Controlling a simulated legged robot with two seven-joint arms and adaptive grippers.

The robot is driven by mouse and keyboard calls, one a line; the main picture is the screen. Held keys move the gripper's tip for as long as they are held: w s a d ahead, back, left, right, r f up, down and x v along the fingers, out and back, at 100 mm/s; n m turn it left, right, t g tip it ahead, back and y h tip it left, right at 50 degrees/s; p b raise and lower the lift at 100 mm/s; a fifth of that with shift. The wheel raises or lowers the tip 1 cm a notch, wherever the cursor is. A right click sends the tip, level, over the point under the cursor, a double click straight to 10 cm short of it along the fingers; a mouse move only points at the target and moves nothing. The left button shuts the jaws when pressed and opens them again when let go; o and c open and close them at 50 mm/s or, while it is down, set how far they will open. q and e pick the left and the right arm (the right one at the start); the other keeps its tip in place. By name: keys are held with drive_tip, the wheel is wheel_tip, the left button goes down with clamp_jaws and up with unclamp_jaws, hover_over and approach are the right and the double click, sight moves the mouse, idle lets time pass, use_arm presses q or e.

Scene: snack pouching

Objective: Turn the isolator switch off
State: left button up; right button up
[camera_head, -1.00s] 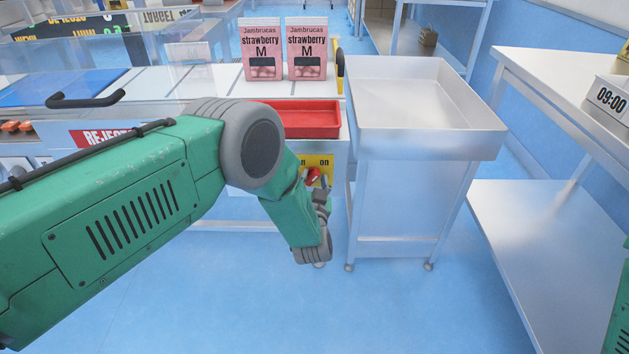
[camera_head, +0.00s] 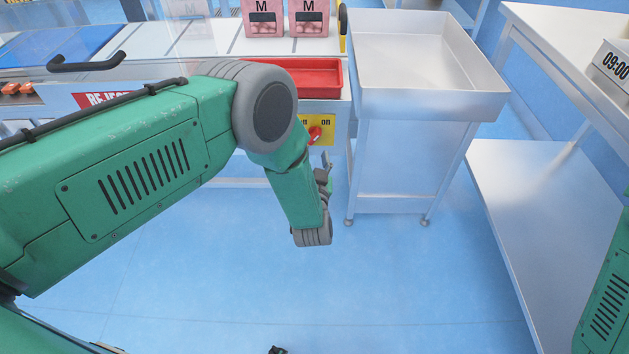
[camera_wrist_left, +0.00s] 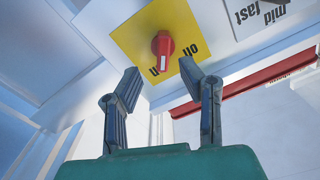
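The isolator switch is a red rotary knob (camera_head: 315,134) on a yellow plate (camera_head: 328,128), on the front of the machine below the red tray. In the left wrist view, the knob (camera_wrist_left: 162,50) shows a white mark at its lower end. My left gripper (camera_head: 325,172) is just below the plate, apart from the knob. Its two fingers are spread and empty in the left wrist view (camera_wrist_left: 162,75).
A steel bin table (camera_head: 420,103) stands close on the right, and a steel shelf (camera_head: 545,200) is farther right. The blue floor below is clear.

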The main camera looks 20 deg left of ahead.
use_arm(q)
drive_tip(key=p+v, duration=0.3)
drive_tip(key=v, duration=0.6)
drive_tip(key=shift+s+p, duration=0.3)
drive_tip(key=shift+p, duration=0.1)
idle(0.5)
drive_tip(key=v, duration=0.7)
drive_tip(key=shift+s, duration=0.15)
drive_tip(key=shift+d, duration=0.1)
